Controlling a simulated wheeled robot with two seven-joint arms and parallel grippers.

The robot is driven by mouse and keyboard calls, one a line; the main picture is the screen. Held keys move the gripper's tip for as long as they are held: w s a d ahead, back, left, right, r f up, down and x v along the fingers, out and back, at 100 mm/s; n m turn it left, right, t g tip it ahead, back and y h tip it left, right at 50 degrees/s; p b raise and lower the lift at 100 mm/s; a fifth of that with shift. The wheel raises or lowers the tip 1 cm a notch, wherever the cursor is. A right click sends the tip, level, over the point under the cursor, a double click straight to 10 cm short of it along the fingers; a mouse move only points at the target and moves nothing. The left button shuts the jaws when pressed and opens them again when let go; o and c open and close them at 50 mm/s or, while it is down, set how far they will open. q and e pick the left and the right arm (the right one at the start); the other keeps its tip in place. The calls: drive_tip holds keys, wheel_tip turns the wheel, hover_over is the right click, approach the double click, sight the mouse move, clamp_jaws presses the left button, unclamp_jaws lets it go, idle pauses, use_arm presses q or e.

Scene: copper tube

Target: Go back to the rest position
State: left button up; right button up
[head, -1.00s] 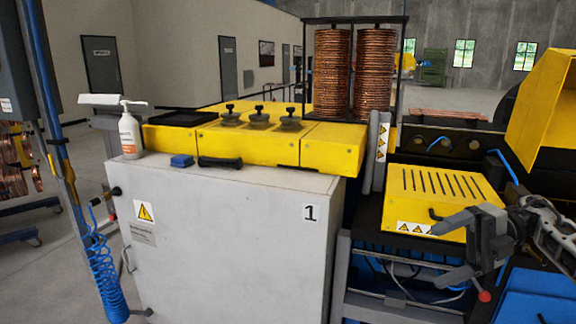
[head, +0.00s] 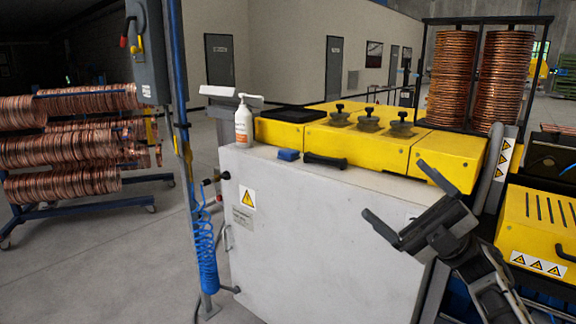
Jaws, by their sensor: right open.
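My right gripper (head: 402,204) is at the lower right of the head view, in front of the white cabinet. Its two dark fingers are spread wide apart and nothing shows between them. The arm behind it comes in from the bottom right corner. My left gripper does not show in this view.
Stacked copper coils (head: 452,78) stand behind. A rack of copper coils (head: 70,150) is at left. The floor (head: 110,265) at lower left is clear.

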drive_tip(key=w+d+f+m+t+h, duration=0.1)
drive_tip(key=w+d+m+t+h, duration=0.45)
drive_tip(key=m+t+h, duration=0.55)
drive_tip(key=w+d+m+t+h, duration=0.5)
drive_tip(key=w+m+t+h, duration=0.2)
drive_tip(key=m+t, duration=0.45)
drive_tip(key=w+d+f+m+g+h, duration=0.25)
drive_tip(key=f+m+g+h, duration=0.2)
drive_tip(key=f, duration=0.25)
drive_tip(key=w+d+f+m+g+h, duration=0.2)
drive_tip(key=d+f+m+g+h, duration=0.2)
drive_tip(key=f+m+h, duration=0.15)
drive_tip(key=s+a+f+g+y, duration=0.1)
drive_tip(key=s+a+f, duration=0.3)
drive_tip(key=f, duration=0.3)
drive_tip(key=s+a+f+g+y, duration=0.1)
drive_tip(key=s+a+f, duration=0.2)
drive_tip(key=s+f, duration=0.3)
drive_tip(key=s+a+f+g+y, duration=0.1)
drive_tip(key=s+a+f, duration=0.3)
drive_tip(key=s, duration=0.5)
drive_tip(key=s+a+f+g+y, duration=0.1)
drive_tip(key=s+a+f, duration=0.3)
drive_tip(key=s, duration=0.6)
drive_tip(key=s+a+f+g+y, duration=0.1)
drive_tip(key=s+a+f+g, duration=0.2)
drive_tip(key=s+f, duration=0.5)
drive_tip(key=shift+s+a, duration=0.6)
drive_tip(key=shift+s, duration=0.35)
drive_tip(key=shift+f, duration=0.1)
